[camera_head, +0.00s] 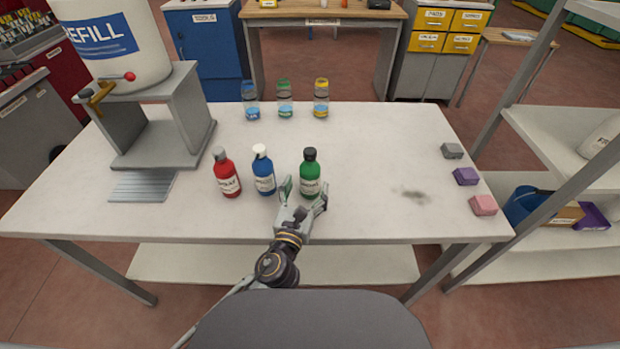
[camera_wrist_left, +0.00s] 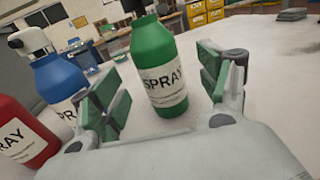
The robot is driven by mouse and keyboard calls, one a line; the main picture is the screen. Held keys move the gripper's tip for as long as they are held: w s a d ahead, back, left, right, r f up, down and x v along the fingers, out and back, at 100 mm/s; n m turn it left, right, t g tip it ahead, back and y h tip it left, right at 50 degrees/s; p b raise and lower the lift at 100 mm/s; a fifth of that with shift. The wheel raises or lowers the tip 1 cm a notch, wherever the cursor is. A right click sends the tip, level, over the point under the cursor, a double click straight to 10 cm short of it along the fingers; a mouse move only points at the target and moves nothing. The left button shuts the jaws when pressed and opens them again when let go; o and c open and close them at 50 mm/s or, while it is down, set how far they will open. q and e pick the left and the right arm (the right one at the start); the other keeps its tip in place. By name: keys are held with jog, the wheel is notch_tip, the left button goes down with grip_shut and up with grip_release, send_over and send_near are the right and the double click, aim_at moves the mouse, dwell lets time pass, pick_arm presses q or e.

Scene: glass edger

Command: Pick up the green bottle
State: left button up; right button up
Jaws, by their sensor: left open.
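The green bottle (camera_head: 310,177) stands upright on the white table, with a dark cap and a white label. My left gripper (camera_head: 304,198) is open just in front of it, with its fingers on either side of the bottle's near face. In the left wrist view the green bottle (camera_wrist_left: 158,70) shows between the two green-padded fingers of my left gripper (camera_wrist_left: 165,95), with a gap visible beside the right finger. My right gripper is not in view.
A blue bottle (camera_head: 263,174) and a red bottle (camera_head: 226,176) stand left of the green one. Three clear jars, one of them green-topped (camera_head: 285,100), stand behind. Small blocks, one purple (camera_head: 466,176), lie at the right edge. A refill dispenser stand (camera_head: 160,145) is at left.

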aim_at(308, 181)
pick_arm(q)
jog(key=shift+p+x, duration=0.3)
jog(key=shift+x, duration=2.25)
jog(key=shift+a+r, duration=0.1)
jog(key=shift+r, duration=0.05)
jog(key=c, duration=1.4)
